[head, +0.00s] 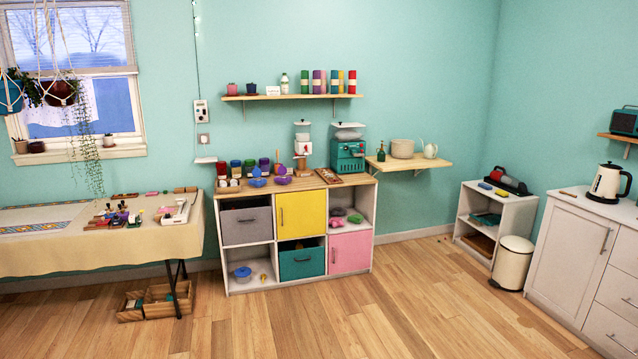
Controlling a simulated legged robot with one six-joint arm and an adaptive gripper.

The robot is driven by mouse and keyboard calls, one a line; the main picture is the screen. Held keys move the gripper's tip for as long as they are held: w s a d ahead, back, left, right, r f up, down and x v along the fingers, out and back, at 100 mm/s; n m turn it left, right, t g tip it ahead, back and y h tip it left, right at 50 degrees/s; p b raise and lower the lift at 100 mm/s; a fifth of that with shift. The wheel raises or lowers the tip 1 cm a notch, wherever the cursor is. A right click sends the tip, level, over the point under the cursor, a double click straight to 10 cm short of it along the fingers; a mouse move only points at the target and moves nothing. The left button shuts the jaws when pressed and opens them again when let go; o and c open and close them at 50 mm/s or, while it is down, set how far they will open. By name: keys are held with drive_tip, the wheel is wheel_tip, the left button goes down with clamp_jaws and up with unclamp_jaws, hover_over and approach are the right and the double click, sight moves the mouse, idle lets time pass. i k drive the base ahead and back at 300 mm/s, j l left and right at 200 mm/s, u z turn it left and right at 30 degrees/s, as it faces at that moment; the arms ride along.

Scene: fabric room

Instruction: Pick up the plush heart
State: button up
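I cannot pick out a plush heart for certain. A small pinkish-red item (336,222) lies in the upper right open compartment of the cube shelf (249,293), near two green items (355,218). It is too small to tell its shape. Several small coloured things (122,217) lie on the cloth-covered table (60,255) at the left, also too small to name surely. My gripper is not in view.
The wooden floor (330,315) is clear in front of the cube shelf. Wooden boxes (166,308) stand on the floor under the table. A cream bin (512,264) stands at the right, near a low white shelf (520,215) and white cabinets (568,250).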

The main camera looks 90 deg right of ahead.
sight(281, 179)
drive_tip(key=z, duration=2.7)
